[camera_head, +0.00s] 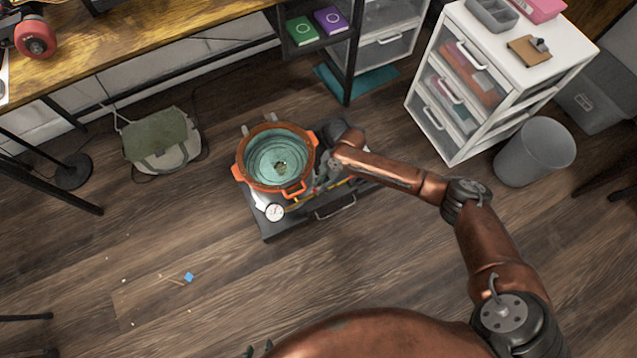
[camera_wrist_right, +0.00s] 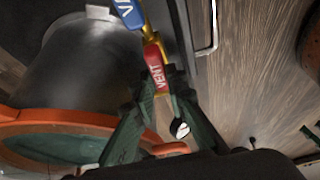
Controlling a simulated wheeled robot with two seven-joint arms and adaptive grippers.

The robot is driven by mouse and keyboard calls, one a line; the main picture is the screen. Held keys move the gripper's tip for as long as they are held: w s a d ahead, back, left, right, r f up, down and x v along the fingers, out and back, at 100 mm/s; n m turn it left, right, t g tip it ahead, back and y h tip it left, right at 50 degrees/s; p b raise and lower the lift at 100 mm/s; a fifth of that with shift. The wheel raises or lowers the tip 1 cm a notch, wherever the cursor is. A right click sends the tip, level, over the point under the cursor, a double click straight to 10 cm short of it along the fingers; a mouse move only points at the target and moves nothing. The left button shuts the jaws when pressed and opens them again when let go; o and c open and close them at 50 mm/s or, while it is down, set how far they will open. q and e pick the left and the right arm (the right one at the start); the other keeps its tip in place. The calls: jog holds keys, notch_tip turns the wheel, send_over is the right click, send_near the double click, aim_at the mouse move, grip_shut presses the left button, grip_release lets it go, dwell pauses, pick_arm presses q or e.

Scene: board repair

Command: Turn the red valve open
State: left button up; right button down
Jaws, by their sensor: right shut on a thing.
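The red valve handle (camera_wrist_right: 156,68), lettered VENT, sits on a yellow fitting in the right wrist view. My right gripper (camera_wrist_right: 158,92) is shut on it, with one dark green finger on each side. In the head view my right gripper (camera_head: 325,178) is at the right side of the orange-rimmed pot (camera_head: 243,160), and the handle is hard to make out there.
A blue handle (camera_wrist_right: 128,12) stands close beyond the red one. A round gauge (camera_head: 274,212) is at the unit's front. A white drawer cabinet (camera_head: 440,130) and a grey bin (camera_head: 535,152) stand to the right. A bag (camera_head: 162,140) lies left. Floor in front is mostly clear.

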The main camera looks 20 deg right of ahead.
pick_arm(q)
jog(key=shift+a+f, duration=0.15)
jog(key=shift+f, duration=0.4)
pick_arm(e)
jog(key=shift+d+f+n, duration=0.1)
jog(key=shift+n, duration=0.3)
pick_arm(q)
jog(key=shift+w, duration=0.1)
pick_arm(e)
jog(key=c, duration=1.9)
grip_release()
jog(key=shift+c, duration=0.2)
jog(key=v, duration=1.2)
jog(key=shift+w, duration=0.15)
